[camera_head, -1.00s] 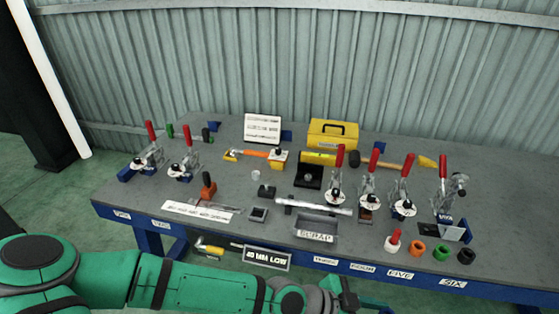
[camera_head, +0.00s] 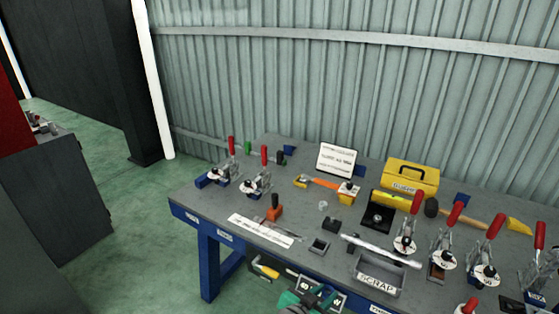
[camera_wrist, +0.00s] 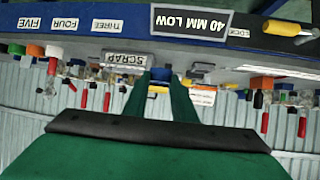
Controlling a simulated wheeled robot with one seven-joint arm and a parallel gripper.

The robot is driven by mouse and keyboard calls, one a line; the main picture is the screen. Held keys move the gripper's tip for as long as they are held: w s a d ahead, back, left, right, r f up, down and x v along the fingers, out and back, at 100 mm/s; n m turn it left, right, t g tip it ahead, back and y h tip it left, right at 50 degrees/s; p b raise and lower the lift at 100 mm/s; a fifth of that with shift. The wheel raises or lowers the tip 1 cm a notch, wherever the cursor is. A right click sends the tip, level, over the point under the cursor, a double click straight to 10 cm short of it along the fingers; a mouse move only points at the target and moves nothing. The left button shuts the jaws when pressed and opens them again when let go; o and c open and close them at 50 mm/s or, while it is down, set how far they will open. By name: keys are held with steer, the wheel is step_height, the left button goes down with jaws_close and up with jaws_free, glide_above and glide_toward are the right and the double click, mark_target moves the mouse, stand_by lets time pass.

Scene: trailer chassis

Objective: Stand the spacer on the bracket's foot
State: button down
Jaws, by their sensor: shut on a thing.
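My gripper (camera_wrist: 161,82) is in the wrist view, its two green fingers reaching toward the bench front. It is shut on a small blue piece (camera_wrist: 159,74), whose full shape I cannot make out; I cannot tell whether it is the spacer. In the head view, only a bit of my arm's end (camera_head: 311,299) shows at the bottom edge, in front of the bench. I cannot pick out the bracket or its foot for certain; a blue-based fixture (camera_head: 537,296) is partly cut off at the right edge.
The grey bench (camera_head: 330,190) carries several red-handled clamps (camera_head: 258,182), a scrap tray (camera_head: 378,276), a yellow toolbox (camera_head: 411,178), a hammer and a white sign (camera_head: 337,158). The 40 MM LOW plate (camera_wrist: 192,21) is close in the wrist view. Floor left of the bench is clear.

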steer(key=w+a+f+n+t+y, duration=0.2)
steer(key=a+f+n+y, duration=0.25)
steer(key=a+f, duration=0.7)
steer(key=s+a+f+n+y, duration=0.1)
steer(key=s+f+n+y, duration=0.2)
steer(key=f, duration=0.5)
steer(key=shift+s+a+f+t, duration=0.2)
steer(key=shift+s+t, duration=0.2)
steer(key=shift+s, duration=0.5)
